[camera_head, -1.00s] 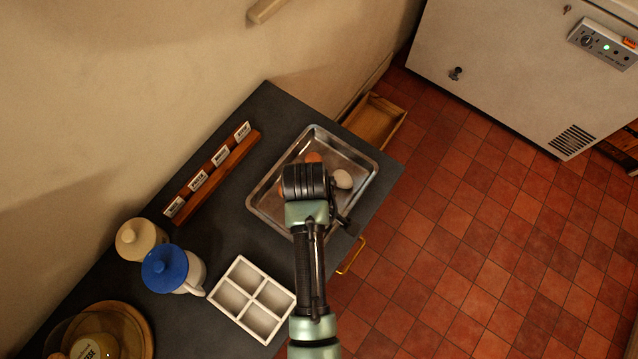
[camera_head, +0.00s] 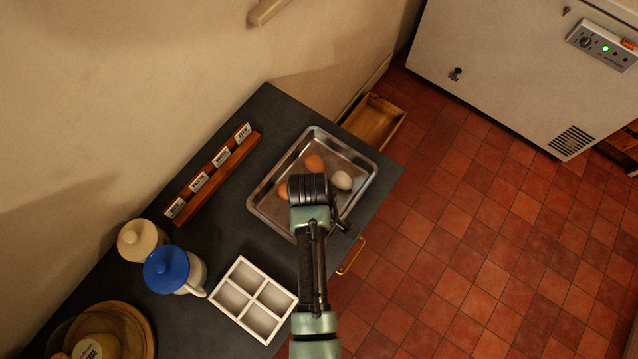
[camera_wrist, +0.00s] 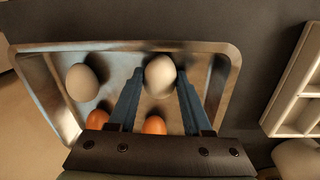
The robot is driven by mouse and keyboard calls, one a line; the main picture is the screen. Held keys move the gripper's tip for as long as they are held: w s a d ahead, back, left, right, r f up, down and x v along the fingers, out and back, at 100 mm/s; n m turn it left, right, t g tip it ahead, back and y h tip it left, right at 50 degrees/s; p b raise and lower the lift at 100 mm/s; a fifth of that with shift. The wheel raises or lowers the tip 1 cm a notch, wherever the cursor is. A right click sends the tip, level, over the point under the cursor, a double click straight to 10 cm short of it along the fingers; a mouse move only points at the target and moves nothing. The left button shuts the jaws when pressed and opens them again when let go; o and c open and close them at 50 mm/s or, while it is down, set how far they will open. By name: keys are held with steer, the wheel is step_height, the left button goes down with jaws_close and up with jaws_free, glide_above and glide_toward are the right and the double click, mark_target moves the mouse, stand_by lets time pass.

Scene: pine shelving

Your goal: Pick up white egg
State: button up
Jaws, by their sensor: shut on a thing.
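Two white eggs and two brown eggs are in a metal tray. My gripper (camera_wrist: 158,84) is shut on one white egg (camera_wrist: 160,70), with a blue finger on each side of it in the wrist view. My wrist hides this egg in the head view. The other white egg (camera_head: 342,180) lies free in the tray; it also shows in the wrist view (camera_wrist: 82,82). I cannot tell whether the held egg still touches the tray floor.
The metal tray (camera_head: 366,168) sits near the dark counter's right edge. Brown eggs (camera_head: 314,162) (camera_head: 284,190) lie near my gripper. A white four-compartment box (camera_head: 252,298), a blue-lidded jar (camera_head: 170,268) and a wooden label rack (camera_head: 215,176) stand nearby.

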step_height(320, 180, up, 9)
steer(key=shift+r+b, duration=0.1)
steer(key=shift+b, duration=0.2)
steer(key=s+a+r+p, duration=0.4)
steer(key=s+r+p, duration=0.1)
steer(key=s+p, duration=0.4)
steer(key=s+a+f, duration=0.5)
steer(key=s, duration=0.3)
steer(key=shift+s+a+f, duration=0.15)
steer(key=shift+s+f, duration=0.1)
steer(key=shift+s, duration=0.1)
steer(key=shift+f+b, duration=0.5)
steer(key=shift+f, duration=0.5)
steer(key=shift+f+b, duration=1.35)
steer(key=shift+f, duration=0.75)
stand_by(1.0)
